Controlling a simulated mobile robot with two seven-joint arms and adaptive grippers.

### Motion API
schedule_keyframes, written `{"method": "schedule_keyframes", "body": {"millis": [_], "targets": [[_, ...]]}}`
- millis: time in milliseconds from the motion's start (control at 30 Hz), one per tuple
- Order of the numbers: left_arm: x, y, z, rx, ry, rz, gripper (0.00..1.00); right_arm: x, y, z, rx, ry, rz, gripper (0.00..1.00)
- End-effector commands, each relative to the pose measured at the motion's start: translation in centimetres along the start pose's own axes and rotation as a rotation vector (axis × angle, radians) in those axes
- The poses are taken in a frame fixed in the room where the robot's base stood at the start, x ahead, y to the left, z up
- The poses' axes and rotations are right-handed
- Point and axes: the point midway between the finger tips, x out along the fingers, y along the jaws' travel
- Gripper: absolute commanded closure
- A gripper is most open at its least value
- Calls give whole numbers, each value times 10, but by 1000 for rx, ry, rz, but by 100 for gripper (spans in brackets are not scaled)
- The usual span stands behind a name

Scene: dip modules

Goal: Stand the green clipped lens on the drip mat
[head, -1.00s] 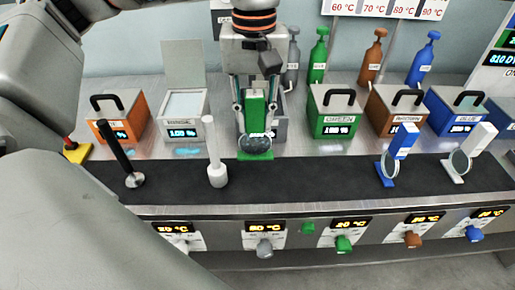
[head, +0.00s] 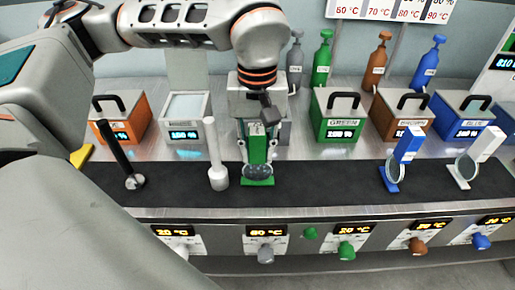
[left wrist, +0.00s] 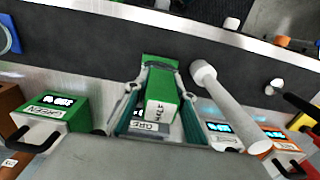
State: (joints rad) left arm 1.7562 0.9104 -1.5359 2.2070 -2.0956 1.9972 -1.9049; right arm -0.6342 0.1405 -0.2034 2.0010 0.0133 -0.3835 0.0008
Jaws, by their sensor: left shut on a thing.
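The green clipped lens (head: 257,171) has a green clip block, a round dark lens and a green foot. My left gripper (head: 258,166) is shut on its clip, one finger on each side, and holds it upright. Its foot is over the black drip mat (head: 310,182), at or very near the surface; I cannot tell if it touches. In the left wrist view the green clip (left wrist: 162,88) sits between the fingers of the left gripper (left wrist: 157,112). My right gripper is not in view.
A white post (head: 215,160) stands close to the left of the lens, and a black rod (head: 118,155) farther left. A blue clipped lens (head: 406,150) and a white one (head: 482,150) stand on the right. Lidded boxes, including a green one (head: 336,115), line the back. The mat between green and blue lenses is clear.

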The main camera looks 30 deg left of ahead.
Motion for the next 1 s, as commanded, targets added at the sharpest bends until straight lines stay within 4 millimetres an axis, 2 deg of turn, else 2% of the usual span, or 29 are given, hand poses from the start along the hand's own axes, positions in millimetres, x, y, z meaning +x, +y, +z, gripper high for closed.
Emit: {"method": "schedule_keyframes", "body": {"millis": [67,100,167,500,633,767,1000], "targets": [[3,0,0,0,-1,-1,100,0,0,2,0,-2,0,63],[4,0,0,0,-1,-1,73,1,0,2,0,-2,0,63],[3,0,0,0,0,-1,59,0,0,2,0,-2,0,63],[2,0,0,0,0,0,59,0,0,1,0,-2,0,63],[-7,0,0,0,2,2,59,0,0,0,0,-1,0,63],[-29,1,0,1,5,3,59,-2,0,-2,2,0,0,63],[-80,1,0,0,5,3,59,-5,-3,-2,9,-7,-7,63]]}}
